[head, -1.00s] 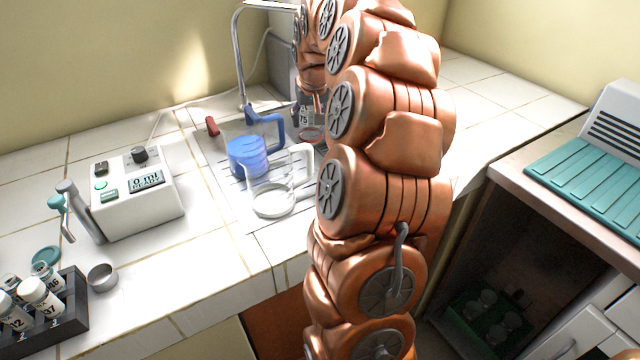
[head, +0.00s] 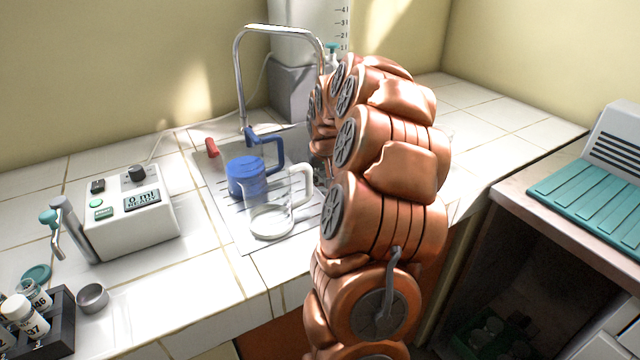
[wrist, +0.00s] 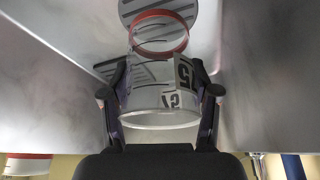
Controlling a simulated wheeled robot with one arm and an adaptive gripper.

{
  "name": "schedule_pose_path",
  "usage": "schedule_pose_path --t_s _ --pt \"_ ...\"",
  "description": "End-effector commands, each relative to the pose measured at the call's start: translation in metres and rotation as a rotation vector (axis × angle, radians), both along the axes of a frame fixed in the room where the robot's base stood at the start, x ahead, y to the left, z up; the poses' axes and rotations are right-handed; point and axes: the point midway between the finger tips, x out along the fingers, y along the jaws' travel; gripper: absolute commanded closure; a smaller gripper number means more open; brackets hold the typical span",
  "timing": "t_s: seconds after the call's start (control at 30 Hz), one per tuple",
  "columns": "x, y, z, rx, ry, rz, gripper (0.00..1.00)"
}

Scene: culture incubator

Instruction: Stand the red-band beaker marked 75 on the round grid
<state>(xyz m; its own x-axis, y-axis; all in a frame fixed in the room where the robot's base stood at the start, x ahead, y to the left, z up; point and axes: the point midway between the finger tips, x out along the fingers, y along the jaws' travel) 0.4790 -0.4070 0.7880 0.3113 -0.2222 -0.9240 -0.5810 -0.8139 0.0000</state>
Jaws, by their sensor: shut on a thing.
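The clear beaker with the red band (wrist: 160,85) is held in my gripper (wrist: 160,94), whose two dark fingers press on its sides. The red-banded end points away from the palm. The round grid (wrist: 140,8), a grey slotted disc, shows just past that end at the top of the wrist view; a gap or contact cannot be told. In the head view my arm hides the gripper, the beaker and the grid.
A blue-filled jug (head: 246,178) and an empty clear jug (head: 272,222) stand on the ribbed drainer, left of my arm. A curved tap (head: 240,80) rises behind them. A white dispenser (head: 130,215) stands further left. Grey basin walls flank the gripper in the wrist view.

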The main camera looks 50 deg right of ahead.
Motion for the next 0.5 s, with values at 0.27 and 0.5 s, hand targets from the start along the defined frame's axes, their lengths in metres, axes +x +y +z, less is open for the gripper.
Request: schedule_pose_path --t_s 0.27,0.5 --pt "0.000 0.000 -0.026 0.000 -0.001 -0.002 0.74" --pt "0.000 0.000 -0.027 0.000 -0.001 -0.001 0.74"
